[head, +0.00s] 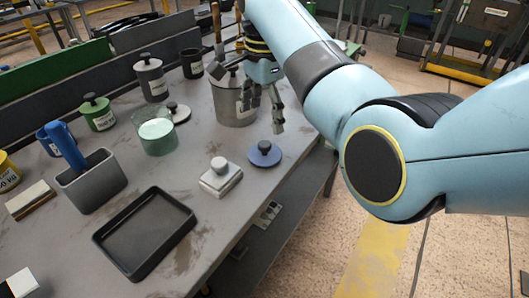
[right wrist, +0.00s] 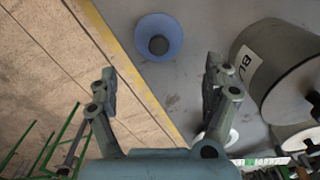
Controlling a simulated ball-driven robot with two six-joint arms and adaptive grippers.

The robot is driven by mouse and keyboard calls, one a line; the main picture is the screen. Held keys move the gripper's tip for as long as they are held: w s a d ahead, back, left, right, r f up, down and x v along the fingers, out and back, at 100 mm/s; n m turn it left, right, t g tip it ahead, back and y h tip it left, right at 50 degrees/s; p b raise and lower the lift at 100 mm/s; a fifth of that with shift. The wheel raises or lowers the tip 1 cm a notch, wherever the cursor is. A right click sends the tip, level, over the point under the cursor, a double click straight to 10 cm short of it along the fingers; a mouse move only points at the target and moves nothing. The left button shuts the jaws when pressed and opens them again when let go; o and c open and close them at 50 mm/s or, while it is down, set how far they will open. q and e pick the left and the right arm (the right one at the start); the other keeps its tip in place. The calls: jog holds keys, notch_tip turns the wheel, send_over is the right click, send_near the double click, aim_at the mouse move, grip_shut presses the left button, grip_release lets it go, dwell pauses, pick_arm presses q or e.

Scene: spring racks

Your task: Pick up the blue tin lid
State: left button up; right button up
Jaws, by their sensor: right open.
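The blue tin lid (head: 264,154) is a flat blue disc with a dark knob. It lies flat on the grey table near its right edge, and nothing touches it. In the right wrist view the lid (right wrist: 158,38) is at top centre, beyond the fingertips and roughly between their lines. My right gripper (head: 262,112) is open and empty above the table, on the far side of the lid. Its two spread fingers also show in the right wrist view (right wrist: 160,84). My left gripper is not in view.
A large grey canister (head: 232,104) stands close behind my right gripper, partly hidden by it. A white block with a knob (head: 220,178) sits left of the lid. A black tray (head: 188,213), a grey bin (head: 92,192) and a glass jar (head: 158,145) stand farther left.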

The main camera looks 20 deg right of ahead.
aim_at(265, 143)
notch_tip(265, 143, down, 10)
jog(key=shift+d+f+b, duration=0.1)
jog(key=shift+f+b, duration=0.05)
jog(key=shift+b, duration=0.15)
jog(key=c, duration=0.9)
